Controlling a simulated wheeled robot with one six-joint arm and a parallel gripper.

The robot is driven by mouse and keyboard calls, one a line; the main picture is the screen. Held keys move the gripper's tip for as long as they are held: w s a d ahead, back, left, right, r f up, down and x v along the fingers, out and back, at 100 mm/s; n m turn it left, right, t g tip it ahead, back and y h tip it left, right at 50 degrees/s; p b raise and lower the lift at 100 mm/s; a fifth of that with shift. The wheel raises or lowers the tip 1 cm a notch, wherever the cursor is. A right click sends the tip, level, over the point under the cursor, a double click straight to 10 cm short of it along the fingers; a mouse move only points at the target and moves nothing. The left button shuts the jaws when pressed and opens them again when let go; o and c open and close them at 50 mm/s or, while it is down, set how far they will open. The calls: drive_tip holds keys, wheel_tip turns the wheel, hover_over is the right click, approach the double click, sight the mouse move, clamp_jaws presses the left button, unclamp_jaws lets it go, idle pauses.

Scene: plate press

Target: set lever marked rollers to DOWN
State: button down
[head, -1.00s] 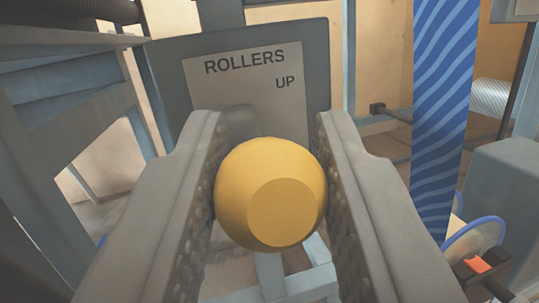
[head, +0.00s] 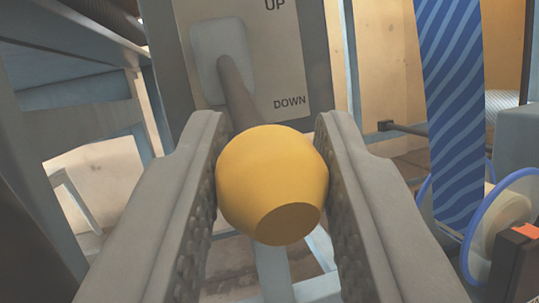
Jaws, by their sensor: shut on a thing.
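The lever's yellow knob (head: 270,180) sits between the two grey fingers of my gripper (head: 272,185), which is shut on it. The lever's dark rod (head: 236,92) runs from the knob up and left to a grey pivot block (head: 222,55). The block is on a label plate (head: 285,60) on a dark panel. The plate reads UP at the top and DOWN lower right. The rod slopes downward from the pivot, and the knob is below the DOWN mark in the picture. The ROLLERS word is out of the picture.
A blue striped web (head: 450,110) hangs at the right, above a blue-rimmed roll (head: 500,225) and a dark box with an orange patch (head: 520,250). Blue-grey frame bars (head: 75,95) stand close at the left.

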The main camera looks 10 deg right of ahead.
drive_tip(key=shift+w+f, duration=0.2)
drive_tip(key=shift+f, duration=0.3)
drive_tip(key=shift+w+f, duration=0.2)
drive_tip(key=shift+f, duration=0.3)
drive_tip(key=c, duration=1.2)
unclamp_jaws()
drive_tip(key=shift+o, duration=0.2)
